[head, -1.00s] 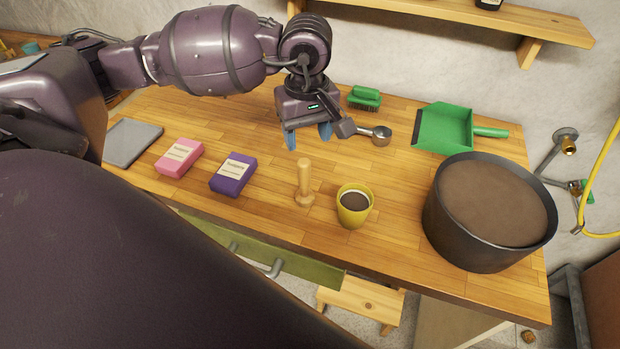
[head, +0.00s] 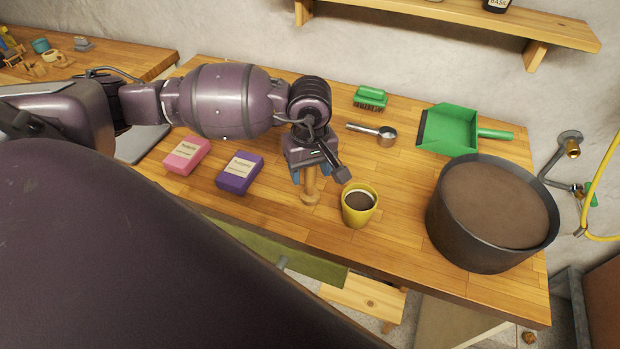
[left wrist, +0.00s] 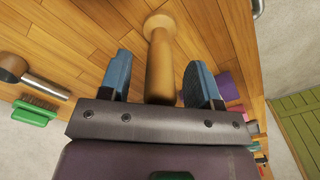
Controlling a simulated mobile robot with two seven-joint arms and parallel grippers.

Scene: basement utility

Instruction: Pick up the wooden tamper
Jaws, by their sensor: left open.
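The wooden tamper (head: 310,190) stands upright on the wooden workbench, just left of a yellow cup (head: 359,206). My left gripper (head: 312,177) is over it, with its upper part hidden by the gripper body in the head view. In the left wrist view, the tamper (left wrist: 160,62) lies between the two blue fingers of my left gripper (left wrist: 160,80), with a gap on each side. The fingers are open and not closed on it. My right gripper is not in view.
A purple box (head: 239,172) and a pink box (head: 187,155) lie to the left. A metal scoop (head: 373,132), green brush (head: 370,98) and green dustpan (head: 449,130) lie behind. A large dark pot (head: 490,213) stands at right. The bench front edge is close.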

